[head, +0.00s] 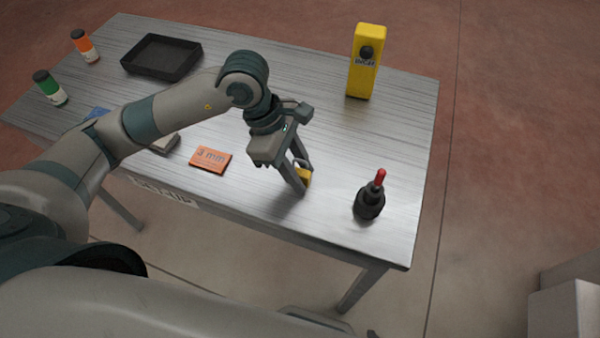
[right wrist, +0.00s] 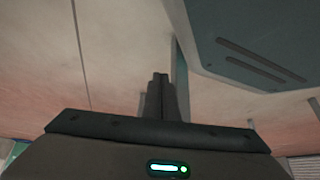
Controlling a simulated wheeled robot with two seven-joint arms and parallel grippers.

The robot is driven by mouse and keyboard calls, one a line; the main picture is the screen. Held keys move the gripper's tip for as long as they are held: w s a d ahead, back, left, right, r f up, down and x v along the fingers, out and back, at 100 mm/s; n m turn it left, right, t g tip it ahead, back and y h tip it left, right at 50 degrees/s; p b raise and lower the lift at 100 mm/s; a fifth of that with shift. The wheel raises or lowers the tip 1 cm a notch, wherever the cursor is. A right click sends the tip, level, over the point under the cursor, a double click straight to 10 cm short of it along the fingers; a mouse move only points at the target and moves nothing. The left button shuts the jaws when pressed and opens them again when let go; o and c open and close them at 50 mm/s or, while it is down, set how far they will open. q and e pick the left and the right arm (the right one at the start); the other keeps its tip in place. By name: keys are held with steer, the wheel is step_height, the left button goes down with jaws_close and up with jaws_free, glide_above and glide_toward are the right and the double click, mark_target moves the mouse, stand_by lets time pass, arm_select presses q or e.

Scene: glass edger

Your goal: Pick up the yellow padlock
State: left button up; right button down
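The yellow padlock (head: 305,176) is on the table near its front edge in the head view. It is small and partly hidden behind my left gripper's fingers. My left gripper (head: 300,178) reaches down at the padlock, with its fingertips at or around the padlock's body. I cannot tell whether the fingers press on it or are still apart from it. My right gripper (right wrist: 160,78) shows in the right wrist view with its two fingers together and nothing between them. It is away from the padlock, which is not in that view.
On the metal table (head: 400,150), a black-and-red tool (head: 370,198) stands right of the padlock. An orange "3 mm" card (head: 211,159) lies to the left.

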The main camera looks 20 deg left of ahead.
mark_target(300, 160)
arm_select(q)
jaws_close()
steer(key=shift+r, duration=0.1)
